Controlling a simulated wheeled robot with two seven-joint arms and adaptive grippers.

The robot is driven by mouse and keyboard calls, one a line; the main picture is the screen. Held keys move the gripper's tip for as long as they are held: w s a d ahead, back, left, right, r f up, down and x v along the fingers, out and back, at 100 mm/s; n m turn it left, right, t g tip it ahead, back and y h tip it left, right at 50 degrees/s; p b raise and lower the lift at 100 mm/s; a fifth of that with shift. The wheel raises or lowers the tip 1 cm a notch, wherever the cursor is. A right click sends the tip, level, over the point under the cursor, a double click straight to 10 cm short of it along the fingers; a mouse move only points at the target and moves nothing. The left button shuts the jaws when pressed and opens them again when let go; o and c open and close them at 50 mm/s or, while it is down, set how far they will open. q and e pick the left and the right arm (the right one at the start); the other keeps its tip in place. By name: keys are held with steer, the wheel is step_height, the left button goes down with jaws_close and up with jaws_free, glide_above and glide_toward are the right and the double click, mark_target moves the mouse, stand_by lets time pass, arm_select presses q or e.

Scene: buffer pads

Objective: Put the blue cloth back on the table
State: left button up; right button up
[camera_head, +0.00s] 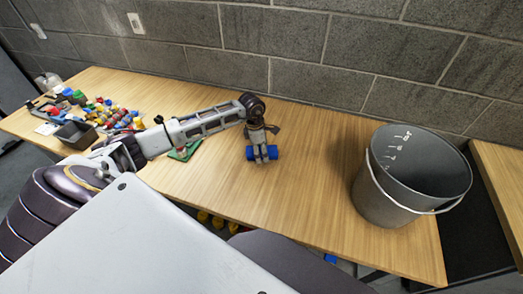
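The blue cloth (274,153) looks like a small roll near the middle of the wooden table (310,190). My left gripper (262,157) points down over it, its fingers around the middle of the roll. Blue shows on both sides of the fingers, and the gripper appears shut on it. The cloth is at or just above the tabletop; I cannot tell whether it touches. The fingers hide its middle. My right gripper is not in view.
A large grey bucket (372,198) with a handle stands at the table's right. A green item (183,154) lies partly behind my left arm. A dark tray (77,134) and several colourful small items (118,116) are at the left. The table between cloth and bucket is clear.

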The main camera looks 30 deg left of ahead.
arm_select(q)
steer(key=shift+r, duration=0.15)
step_height(320, 180, up, 12)
steer(key=s+a, duration=0.1)
steer(key=shift+a+b, duration=0.25)
steer(key=shift+b, duration=0.05)
stand_by(0.3)
steer(key=shift+s, duration=0.1)
stand_by(0.8)
